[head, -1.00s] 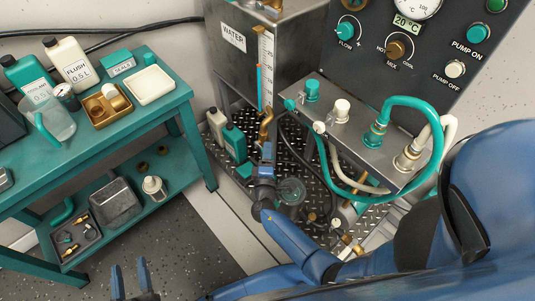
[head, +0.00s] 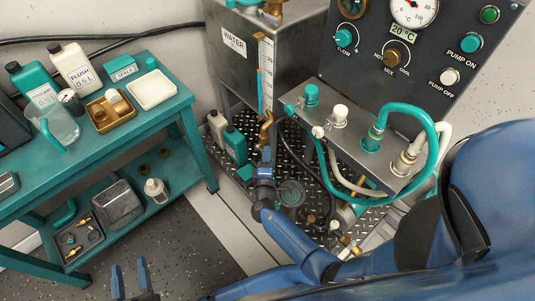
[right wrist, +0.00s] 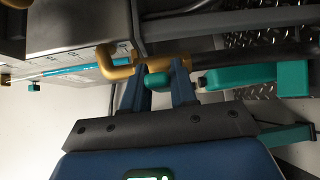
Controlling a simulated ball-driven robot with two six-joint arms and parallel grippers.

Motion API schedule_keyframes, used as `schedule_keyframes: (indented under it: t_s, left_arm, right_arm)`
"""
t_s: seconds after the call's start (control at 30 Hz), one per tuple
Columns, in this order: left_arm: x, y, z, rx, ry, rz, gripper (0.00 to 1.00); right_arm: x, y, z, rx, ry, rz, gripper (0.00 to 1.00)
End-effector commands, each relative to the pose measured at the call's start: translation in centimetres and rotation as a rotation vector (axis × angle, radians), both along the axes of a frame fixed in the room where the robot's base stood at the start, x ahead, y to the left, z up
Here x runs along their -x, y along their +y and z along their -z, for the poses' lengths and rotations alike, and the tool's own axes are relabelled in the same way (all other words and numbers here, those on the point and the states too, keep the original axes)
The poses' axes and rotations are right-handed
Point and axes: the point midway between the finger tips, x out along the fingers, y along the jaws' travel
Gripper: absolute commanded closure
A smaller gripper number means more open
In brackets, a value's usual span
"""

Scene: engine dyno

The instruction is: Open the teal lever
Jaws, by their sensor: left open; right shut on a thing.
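The teal lever (right wrist: 158,80) shows in the right wrist view just below a brass pipe elbow (right wrist: 122,68) under the water tank. My right gripper (right wrist: 158,84) is shut on it, one finger on each side. In the head view the brass valve (head: 265,128) sits at the tank's foot, and my right gripper (head: 266,156) is just in front of it. The lever itself is mostly hidden there by the gripper. My left gripper (head: 130,270) is open and empty at the bottom of the head view, over the floor.
The water tank (head: 232,60) with its sight gauge stands behind. A teal bottle (head: 235,146) is close left of my right gripper. The steel manifold (head: 300,97) with hoses stands to the right. A teal bench (head: 182,108) is at left; the floor between is clear.

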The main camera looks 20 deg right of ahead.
Motion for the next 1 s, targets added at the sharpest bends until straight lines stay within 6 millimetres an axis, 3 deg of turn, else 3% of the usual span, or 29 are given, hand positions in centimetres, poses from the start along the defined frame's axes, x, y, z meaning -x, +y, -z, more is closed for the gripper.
schedule_keyframes:
  t_s: [0.03,0.5,0.7,1.0]
  left_arm:
    - [0.0,0.0,-1.6,0.0,0.0,0.0,0.51]
    - [0.0,0.0,-9.5,0.0,0.0,0.0,0.51]
    - [0.0,0.0,-11.4,0.0,0.0,0.0,0.51]
    - [0.0,0.0,-12.4,0.0,0.0,0.0,0.51]
  right_arm:
    - [0.0,0.0,-1.0,0.009,0.027,0.0,1.0]
    - [-0.5,0.2,-2.8,0.12,0.338,-0.001,1.0]
    - [-0.7,0.3,-3.0,0.157,0.437,-0.002,1.0]
    - [-0.9,0.4,-2.9,0.183,0.503,-0.001,1.0]
